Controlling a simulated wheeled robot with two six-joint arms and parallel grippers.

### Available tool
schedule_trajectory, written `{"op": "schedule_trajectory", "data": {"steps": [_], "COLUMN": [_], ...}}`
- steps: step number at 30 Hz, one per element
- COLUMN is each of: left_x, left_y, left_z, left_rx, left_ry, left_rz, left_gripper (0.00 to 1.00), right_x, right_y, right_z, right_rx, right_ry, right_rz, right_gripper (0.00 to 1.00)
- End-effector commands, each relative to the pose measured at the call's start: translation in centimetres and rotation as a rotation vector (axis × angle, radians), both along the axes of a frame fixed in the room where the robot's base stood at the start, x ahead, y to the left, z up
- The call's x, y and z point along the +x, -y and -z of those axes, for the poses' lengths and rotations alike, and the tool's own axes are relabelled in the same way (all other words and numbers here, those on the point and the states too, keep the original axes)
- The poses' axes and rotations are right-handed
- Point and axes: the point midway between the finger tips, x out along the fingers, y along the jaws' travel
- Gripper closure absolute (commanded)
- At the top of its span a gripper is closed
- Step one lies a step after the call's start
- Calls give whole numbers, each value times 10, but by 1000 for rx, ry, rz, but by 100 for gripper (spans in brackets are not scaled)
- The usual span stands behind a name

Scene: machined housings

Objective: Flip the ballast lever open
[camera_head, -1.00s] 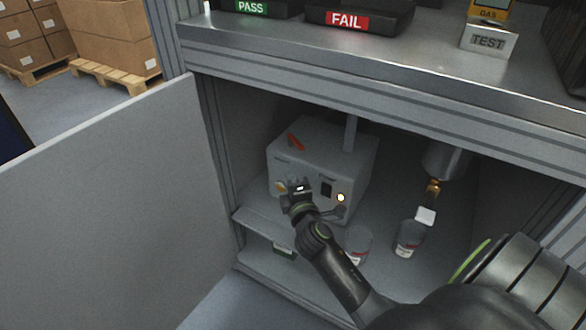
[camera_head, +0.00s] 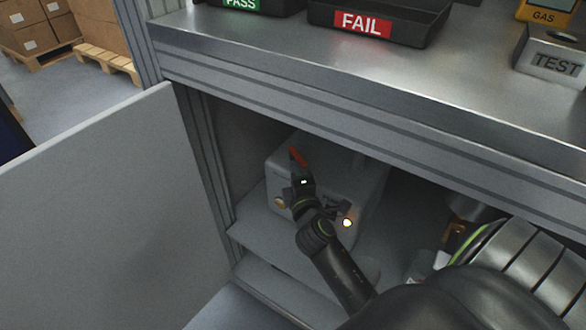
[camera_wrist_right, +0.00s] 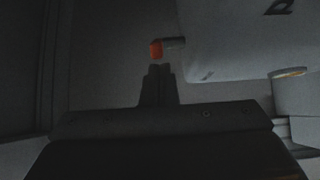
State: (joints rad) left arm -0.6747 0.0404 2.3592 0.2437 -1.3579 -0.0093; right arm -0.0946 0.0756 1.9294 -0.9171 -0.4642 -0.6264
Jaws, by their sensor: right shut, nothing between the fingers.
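A grey box (camera_head: 281,166) stands inside the cabinet. A red-orange lever (camera_head: 298,157) sits on its upper part; I take this as the ballast lever. In the right wrist view the lever's orange tip (camera_wrist_right: 156,49) sticks out to the left from the box (camera_wrist_right: 230,45) on a short dark stem. My right gripper (camera_head: 301,172) is in front of the box at the lever's lower end, shut and empty. In the right wrist view its fingertips (camera_wrist_right: 160,68) are just below the orange tip; I cannot tell whether they touch. My left gripper is not in view.
The open cabinet door (camera_head: 90,210) is at the left. The metal worktop (camera_head: 400,75) overhangs the cabinet and carries the FAIL tray (camera_head: 362,25) and TEST block (camera_head: 552,62). A lit round lamp (camera_head: 347,223) is on the box front. My right arm hides much of the interior.

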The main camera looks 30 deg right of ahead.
Motion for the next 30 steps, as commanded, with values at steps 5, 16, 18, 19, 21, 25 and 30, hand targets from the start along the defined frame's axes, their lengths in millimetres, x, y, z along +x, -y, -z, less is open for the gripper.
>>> {"op": "schedule_trajectory", "data": {"steps": [5, 16, 18, 19, 21, 25, 30], "left_x": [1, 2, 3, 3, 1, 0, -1], "left_y": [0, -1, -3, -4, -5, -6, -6], "left_z": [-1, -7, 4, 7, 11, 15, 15], "left_rx": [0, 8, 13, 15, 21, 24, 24], "left_ry": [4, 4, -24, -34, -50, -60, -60], "left_rz": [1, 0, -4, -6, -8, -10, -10], "left_gripper": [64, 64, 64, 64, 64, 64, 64], "right_x": [-1, -3, -4, -4, -5, -7, -7], "right_y": [0, 6, 10, 12, 16, 23, 26], "right_z": [0, -1, -2, -2, -2, 0, 0], "right_rx": [0, -5, -8, -6, -6, -2, -4], "right_ry": [0, -3, -3, -2, -2, -2, -3], "right_rz": [1, -27, -55, -67, -91, -104, -101], "right_gripper": [100, 100, 100, 100, 100, 100, 100]}}
